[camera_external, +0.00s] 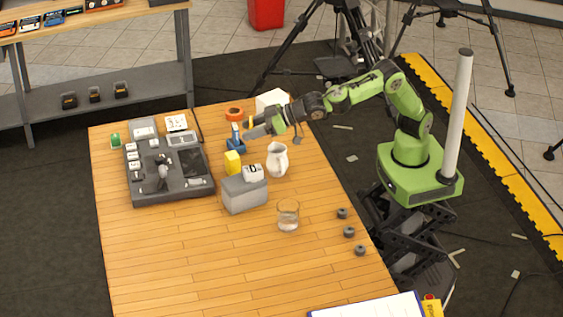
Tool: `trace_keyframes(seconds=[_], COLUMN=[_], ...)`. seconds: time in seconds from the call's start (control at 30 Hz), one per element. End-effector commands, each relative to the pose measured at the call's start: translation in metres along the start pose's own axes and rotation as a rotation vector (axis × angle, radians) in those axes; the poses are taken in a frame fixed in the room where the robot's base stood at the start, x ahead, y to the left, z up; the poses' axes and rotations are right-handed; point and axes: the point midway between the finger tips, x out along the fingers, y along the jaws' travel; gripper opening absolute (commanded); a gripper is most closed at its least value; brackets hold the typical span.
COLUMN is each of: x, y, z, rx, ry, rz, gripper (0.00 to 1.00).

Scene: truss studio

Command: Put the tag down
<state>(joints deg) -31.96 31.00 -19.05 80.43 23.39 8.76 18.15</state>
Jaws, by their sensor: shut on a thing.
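My gripper (252,131) is above the far part of the wooden table, left of my green arm's wrist. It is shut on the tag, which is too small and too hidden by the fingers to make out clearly. Just left of and below the fingertips is a small blue holder (236,146). I cannot tell the exact height of the gripper above the table.
A yellow block (232,162), a white pitcher (277,160), a grey box (243,196) and a glass beaker (288,216) stand near the gripper. An orange tape roll (234,113) lies behind. A dark grey tray (150,195) is at left.

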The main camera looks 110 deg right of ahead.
Motion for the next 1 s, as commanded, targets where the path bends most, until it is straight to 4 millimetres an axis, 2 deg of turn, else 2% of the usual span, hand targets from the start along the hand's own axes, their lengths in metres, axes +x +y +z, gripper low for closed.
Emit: trace_keyframes(seconds=[0.03,0.2,0.3,0.4,0.6,0.8,1.0], x=[-0.008,-0.048,-0.075,-0.098,-0.135,-0.163,-0.151], y=[-0.035,-0.132,-0.175,-0.207,-0.249,-0.275,-0.275], z=[0.004,0.017,0.025,0.034,0.046,0.056,0.086], rx=[-0.013,-0.041,-0.053,-0.065,-0.083,-0.096,-0.099], ry=[0.002,0.003,0.003,0.002,0.002,0.001,-0.003], rz=[-0.028,-0.097,-0.132,-0.161,-0.204,-0.236,-0.232], gripper=[0.24,0.24,0.24,0.24,0.24,0.24,0.24])
